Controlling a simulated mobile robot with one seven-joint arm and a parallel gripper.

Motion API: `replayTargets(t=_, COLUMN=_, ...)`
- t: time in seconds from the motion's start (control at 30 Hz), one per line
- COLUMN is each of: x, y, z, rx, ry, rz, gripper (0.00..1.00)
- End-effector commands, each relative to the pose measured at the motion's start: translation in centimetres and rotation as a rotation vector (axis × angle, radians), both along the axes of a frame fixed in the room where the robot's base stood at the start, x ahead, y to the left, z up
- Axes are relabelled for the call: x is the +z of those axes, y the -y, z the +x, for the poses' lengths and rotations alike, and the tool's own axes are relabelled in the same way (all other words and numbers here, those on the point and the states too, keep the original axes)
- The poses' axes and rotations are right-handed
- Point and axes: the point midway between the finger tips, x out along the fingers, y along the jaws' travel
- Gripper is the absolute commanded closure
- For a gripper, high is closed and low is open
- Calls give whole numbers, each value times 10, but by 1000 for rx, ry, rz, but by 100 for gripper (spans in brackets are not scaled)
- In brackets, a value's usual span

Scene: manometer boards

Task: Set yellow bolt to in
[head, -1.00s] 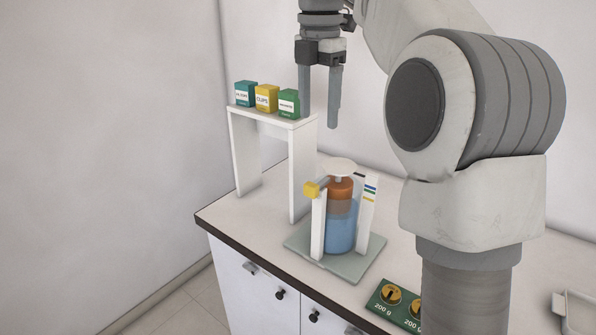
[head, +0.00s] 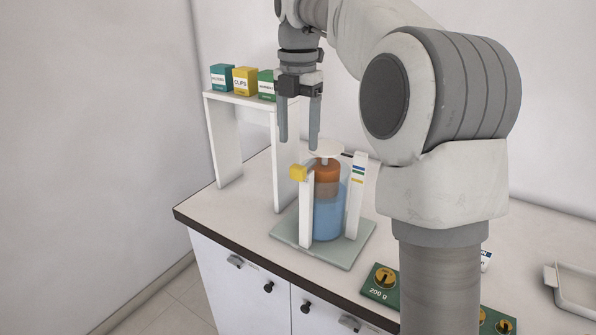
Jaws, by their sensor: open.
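The yellow bolt (head: 298,173) shows as a yellow block at the top of the left white post (head: 306,212) of a small apparatus. Between its two white posts stands a clear cylinder (head: 328,219) with blue liquid below and an orange-brown piston (head: 327,178) above. A round white plate (head: 323,149) tops the piston. The apparatus stands on a grey-green base plate (head: 345,252). My gripper (head: 298,142) points down, open and empty, with its fingertips just above the bolt in the picture. Whether they touch anything is unclear, and the bolt's shaft is mostly hidden.
A white shelf stand (head: 223,145) with several small boxes, one the yellow clips box (head: 244,82), stands behind left. A green holder (head: 380,285) with brass 200 g weights is in front right, partly behind my arm. A pale tray (head: 575,290) lies far right. The counter's front left is clear.

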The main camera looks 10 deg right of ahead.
Motion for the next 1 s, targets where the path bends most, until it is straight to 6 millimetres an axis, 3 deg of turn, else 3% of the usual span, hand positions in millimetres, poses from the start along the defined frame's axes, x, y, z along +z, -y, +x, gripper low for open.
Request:
replayTargets(t=0.1, x=-28, y=0, z=-1, rx=-1, ry=-3, rz=0, gripper=30)
replayTargets(t=0.3, x=-57, y=0, z=0, rx=-1, ry=-1, rz=1, gripper=30)
replayTargets(t=0.77, x=-68, y=0, z=0, rx=0, ry=1, rz=0, gripper=30)
replayTargets(t=1.0, x=-68, y=0, z=0, rx=0, ry=1, rz=0, gripper=73)
